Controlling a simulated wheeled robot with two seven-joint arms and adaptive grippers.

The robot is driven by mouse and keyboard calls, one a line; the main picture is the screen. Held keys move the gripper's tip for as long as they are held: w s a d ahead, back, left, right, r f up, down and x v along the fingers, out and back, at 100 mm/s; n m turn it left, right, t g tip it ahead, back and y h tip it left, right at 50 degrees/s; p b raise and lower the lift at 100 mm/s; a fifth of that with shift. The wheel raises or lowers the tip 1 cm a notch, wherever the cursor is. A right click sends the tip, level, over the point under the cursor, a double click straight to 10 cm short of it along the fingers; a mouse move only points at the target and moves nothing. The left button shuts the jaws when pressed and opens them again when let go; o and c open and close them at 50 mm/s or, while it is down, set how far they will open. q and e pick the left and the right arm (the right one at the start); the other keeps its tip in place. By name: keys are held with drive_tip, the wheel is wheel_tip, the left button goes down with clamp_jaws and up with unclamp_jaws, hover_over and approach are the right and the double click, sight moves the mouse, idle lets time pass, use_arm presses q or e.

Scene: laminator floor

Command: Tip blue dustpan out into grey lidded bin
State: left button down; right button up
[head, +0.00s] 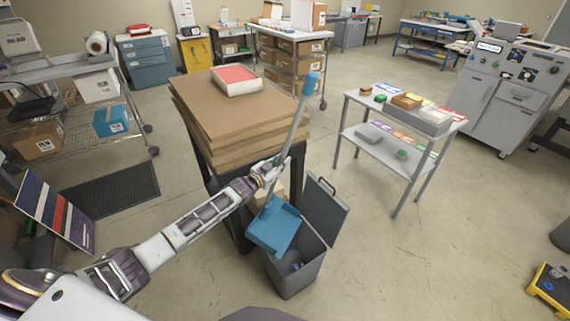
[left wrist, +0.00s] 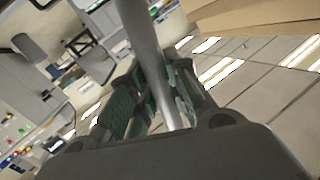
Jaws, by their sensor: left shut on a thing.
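The blue dustpan (head: 274,229) has a long grey handle with a blue grip at its top end (head: 310,84). My left gripper (head: 268,173) is shut on the handle, partway up. The handle also runs between the fingers in the left wrist view (left wrist: 158,75). The pan hangs tilted over the opening of the grey lidded bin (head: 291,274). The bin's lid (head: 326,212) stands open on the right side. Something small and dark bluish lies inside the bin; I cannot tell what it is. My right gripper is not in view.
A stack of brown cardboard sheets (head: 216,118) on a dark stand is right behind the bin. A grey two-shelf table (head: 374,155) with small items stands to the right. A yellow-and-black object (head: 551,286) lies at the far right. The floor right of the bin is clear.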

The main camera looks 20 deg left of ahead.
use_arm(q)
drive_tip(key=a+n+b, duration=0.1)
drive_tip(key=a, duration=0.5)
drive_tip(key=shift+w+b, duration=0.35)
drive_tip(key=shift+w, duration=0.1)
drive_tip(key=shift+a+r, duration=0.1)
drive_tip(key=shift+r, duration=0.05)
drive_tip(key=shift+a, duration=0.1)
drive_tip(key=w+a+f+n+b, duration=0.1)
drive_tip(key=a+b, duration=0.3)
drive_tip(key=a, duration=0.4)
drive_tip(key=shift+f+n+t+b, duration=0.3)
drive_tip(key=shift+n+b, duration=0.05)
drive_tip(key=shift+n, duration=0.25)
idle(0.5)
drive_tip(key=shift+w+r, duration=0.1)
idle(0.5)
